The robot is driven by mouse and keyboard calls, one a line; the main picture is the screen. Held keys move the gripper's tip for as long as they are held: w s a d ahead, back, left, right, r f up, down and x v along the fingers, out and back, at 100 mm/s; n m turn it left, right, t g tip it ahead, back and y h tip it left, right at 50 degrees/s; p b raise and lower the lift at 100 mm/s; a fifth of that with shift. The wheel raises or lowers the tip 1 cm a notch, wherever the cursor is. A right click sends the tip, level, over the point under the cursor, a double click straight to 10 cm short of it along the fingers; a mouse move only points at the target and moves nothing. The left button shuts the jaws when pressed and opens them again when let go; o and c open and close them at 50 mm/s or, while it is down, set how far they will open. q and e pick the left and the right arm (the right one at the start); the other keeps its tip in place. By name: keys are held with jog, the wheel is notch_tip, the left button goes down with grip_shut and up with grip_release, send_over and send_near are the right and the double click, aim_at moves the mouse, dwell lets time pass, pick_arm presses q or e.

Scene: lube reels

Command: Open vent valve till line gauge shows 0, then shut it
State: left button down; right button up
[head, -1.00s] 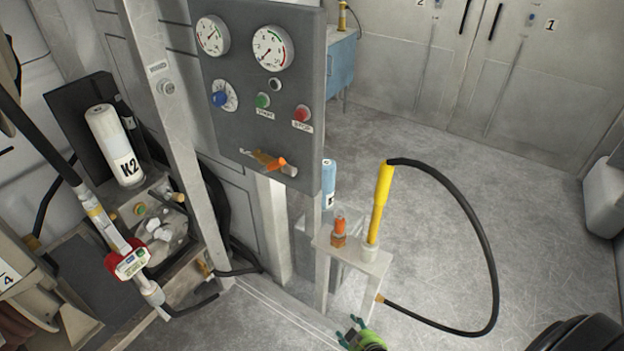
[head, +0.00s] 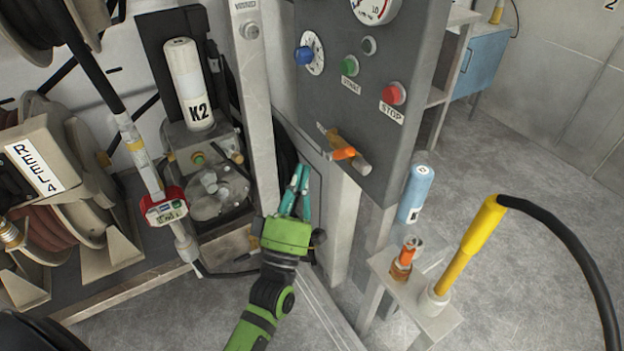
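The vent valve appears to be the orange-handled lever valve (head: 343,153) low on the grey control panel (head: 335,105); the label by it is unreadable. One gauge (head: 375,8) is cut off by the top edge, so its needle cannot be read. The other gauge is out of view. My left gripper (head: 297,180) has a green body and teal fingers. It is below and left of the lever, in front of the panel's post, apart from the lever. Its fingers are slightly apart with nothing between them. My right gripper is not in view.
The panel also carries a blue knob (head: 304,56), green START button (head: 349,66) and red STOP button (head: 394,93). A K2 canister (head: 190,85) and red-cased meter (head: 163,206) are left. A yellow nozzle (head: 470,245) with black hose stands on a bracket at right.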

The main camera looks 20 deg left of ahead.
pick_arm(q)
jog(key=w+d+r+p, duration=0.1)
jog(key=w+d, duration=0.2)
jog(key=w, duration=0.3)
jog(key=shift+r, duration=0.2)
